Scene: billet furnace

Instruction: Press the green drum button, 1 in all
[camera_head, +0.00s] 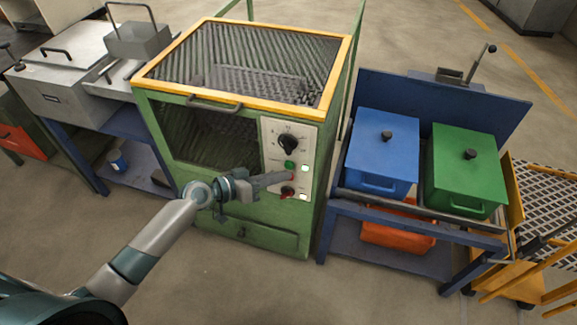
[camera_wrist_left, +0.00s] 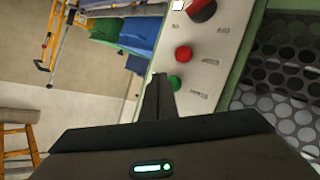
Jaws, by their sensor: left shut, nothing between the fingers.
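The green drum button (camera_head: 289,164) is on the pale control panel (camera_head: 298,133) of the green machine, below a black dial. In the left wrist view the green button (camera_wrist_left: 174,82) shows just right of the fingertips, partly hidden by them. My left gripper (camera_head: 288,176) is shut and empty, its tip in front of the panel just below the green button in the head view. The fingers also show in the left wrist view (camera_wrist_left: 158,84). I cannot tell whether the tip touches the button. My right gripper is not in view.
A red button (camera_wrist_left: 183,53) and a red-and-black switch (camera_head: 288,192) are close to the green one. The machine has a yellow-framed mesh lid (camera_head: 150,72). A blue box (camera_head: 382,150) and a green box (camera_head: 465,165) stand on a bench to the right.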

